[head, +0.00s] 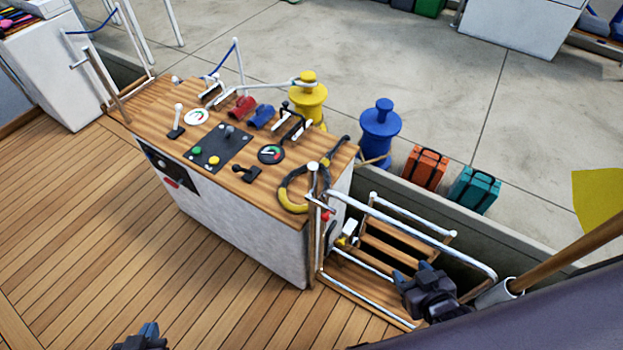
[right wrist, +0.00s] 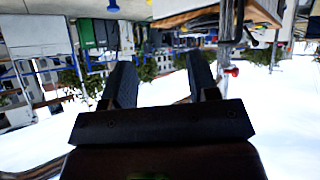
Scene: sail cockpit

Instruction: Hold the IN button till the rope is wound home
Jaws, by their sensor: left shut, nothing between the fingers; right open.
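A wood-topped white console (head: 240,225) stands left of centre in the head view. Its top has a dark panel (head: 219,147) with a green button, a yellow button and a knob. A black panel on its front (head: 152,163) carries a red button (head: 171,183). No label reads clearly, so I cannot tell which button is IN. A winding rope is not clearly visible. My left gripper (head: 149,331) is shut and empty at the bottom edge, apart from the console. My right gripper (head: 412,270) is open and empty by the ladder; its fingers show in the right wrist view (right wrist: 160,85).
White rails and a wooden-stepped ladder (head: 385,247) stand right of the console. A yellow bollard (head: 308,100), a blue bollard (head: 379,135), an orange case (head: 425,168) and a teal case (head: 474,190) are on the quay. The plank deck (head: 75,240) left of the console is clear.

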